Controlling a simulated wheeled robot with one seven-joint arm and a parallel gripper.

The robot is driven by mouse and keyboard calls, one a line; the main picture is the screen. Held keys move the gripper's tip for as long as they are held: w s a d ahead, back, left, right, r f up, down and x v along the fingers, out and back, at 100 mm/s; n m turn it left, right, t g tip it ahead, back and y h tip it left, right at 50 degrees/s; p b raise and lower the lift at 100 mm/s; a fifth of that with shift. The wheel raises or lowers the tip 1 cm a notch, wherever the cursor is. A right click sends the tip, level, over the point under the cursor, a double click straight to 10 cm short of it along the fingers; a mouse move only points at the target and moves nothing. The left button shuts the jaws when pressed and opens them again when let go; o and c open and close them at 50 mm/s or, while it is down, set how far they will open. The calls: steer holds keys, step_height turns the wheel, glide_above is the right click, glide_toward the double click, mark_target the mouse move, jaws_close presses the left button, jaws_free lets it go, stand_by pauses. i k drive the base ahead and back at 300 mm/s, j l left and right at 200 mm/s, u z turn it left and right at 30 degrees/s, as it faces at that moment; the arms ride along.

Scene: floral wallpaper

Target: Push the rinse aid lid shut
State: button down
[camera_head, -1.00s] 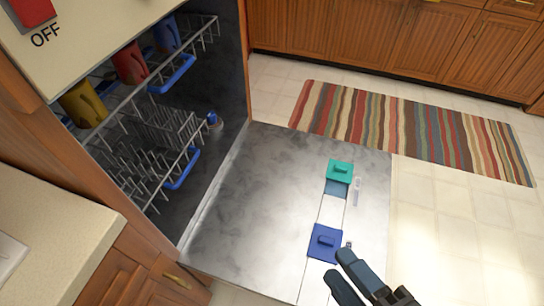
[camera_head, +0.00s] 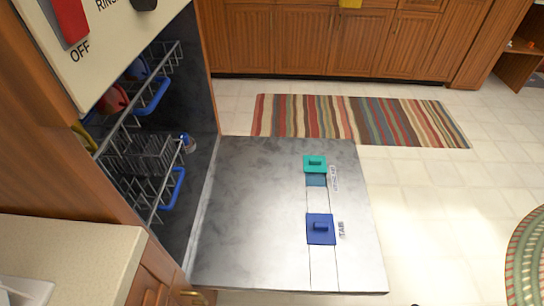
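The dishwasher door (camera_head: 250,215) lies folded down flat, with its grey inner face up. A teal lid (camera_head: 315,164) with a small raised grip sits near its far end. A darker teal recess (camera_head: 316,180) shows uncovered just below the lid. The small label (camera_head: 334,178) beside it is too small to read for sure. A blue lid (camera_head: 321,229) with a raised grip sits nearer on the same pale strip, beside a label reading TAB (camera_head: 341,229). My gripper is not in view; only small dark bits show at the bottom edge.
Dishwasher racks (camera_head: 140,150) with cups stand at the left inside the machine. A counter (camera_head: 70,255) is at the lower left. A striped rug (camera_head: 355,120) lies beyond the door. The tiled floor right of the door is clear, with a round rug (camera_head: 528,265) at the far right.

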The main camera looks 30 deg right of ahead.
mark_target(311, 164)
steer(key=i+l+u, duration=0.2)
steer(key=l+u, duration=0.2)
steer(key=i+l+u, duration=0.1)
steer(key=l+u, duration=0.25)
steer(key=l, duration=0.2)
steer(key=l+u, duration=0.5)
steer(key=l, duration=1.85)
steer(key=i, duration=0.05)
